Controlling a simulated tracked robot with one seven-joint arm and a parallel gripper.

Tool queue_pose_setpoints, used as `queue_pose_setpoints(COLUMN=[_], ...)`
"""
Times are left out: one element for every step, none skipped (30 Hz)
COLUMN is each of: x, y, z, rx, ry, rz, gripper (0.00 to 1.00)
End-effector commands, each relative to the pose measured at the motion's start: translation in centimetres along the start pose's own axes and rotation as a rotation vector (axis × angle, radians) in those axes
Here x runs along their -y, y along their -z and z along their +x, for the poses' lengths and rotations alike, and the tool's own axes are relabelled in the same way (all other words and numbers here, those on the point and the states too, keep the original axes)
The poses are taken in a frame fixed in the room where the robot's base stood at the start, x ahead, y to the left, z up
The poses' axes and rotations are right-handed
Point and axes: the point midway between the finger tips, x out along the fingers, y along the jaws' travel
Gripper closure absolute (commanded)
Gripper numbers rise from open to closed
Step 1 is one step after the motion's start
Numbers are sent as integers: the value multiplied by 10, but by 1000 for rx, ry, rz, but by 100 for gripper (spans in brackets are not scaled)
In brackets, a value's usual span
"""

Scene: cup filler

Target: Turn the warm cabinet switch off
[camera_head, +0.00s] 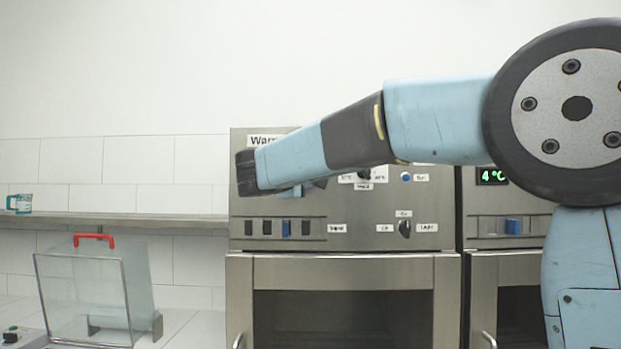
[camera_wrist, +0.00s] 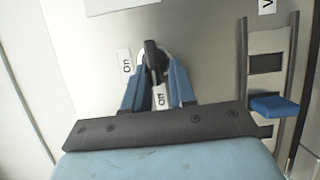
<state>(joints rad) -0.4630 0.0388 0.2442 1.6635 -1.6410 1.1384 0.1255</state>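The warm cabinet (camera_head: 245,215) is a steel unit with a "Warm" label partly hidden by my arm. Its switch is hidden behind my gripper (camera_head: 300,187) in the head view. In the wrist view a black rotary switch (camera_wrist: 152,58) on a pale round base sits on the steel panel. An "On" label is at its left and what looks like an "Off" label is below it, between the fingers. My gripper (camera_wrist: 156,88) has its blue fingers apart, one on each side of the switch. I cannot tell whether either finger touches it.
A slider with a blue handle (camera_wrist: 274,106) is right of the switch in the wrist view. Lower on the cabinet is another black knob (camera_head: 404,228). A blue button (camera_head: 406,176) is above it. A clear box with a red handle (camera_head: 94,239) stands at left.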

Motion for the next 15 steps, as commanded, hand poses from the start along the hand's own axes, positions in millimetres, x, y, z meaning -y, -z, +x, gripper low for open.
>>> queue_pose_setpoints(x=[0, -1, -1, -1, -2, -2, -2, -2, -2, -3, -3, -3, -3, -3, -3], y=[0, 0, 0, 0, 0, 0, 0, -1, -1, -1, -1, -1, -1, -1, 0], z=[0, 0, 0, 0, 0, 0, 0, 0, 0, 0, -1, -2, -3, -5, -9], rx=[0, 0, 0, 0, 0, 0, 0, 0, 0, 0, 0, 0, 0, 0, -1], ry=[-1, -1, -2, -2, -2, -3, -3, -3, -4, -4, -4, -4, -4, -5, -5], rz=[0, 1, 1, 2, 2, 2, 2, 3, 3, 3, 3, 4, 4, 4, 4], gripper=[70, 67, 63, 62, 62, 62, 62, 62, 62, 62, 62, 62, 62, 62, 62])
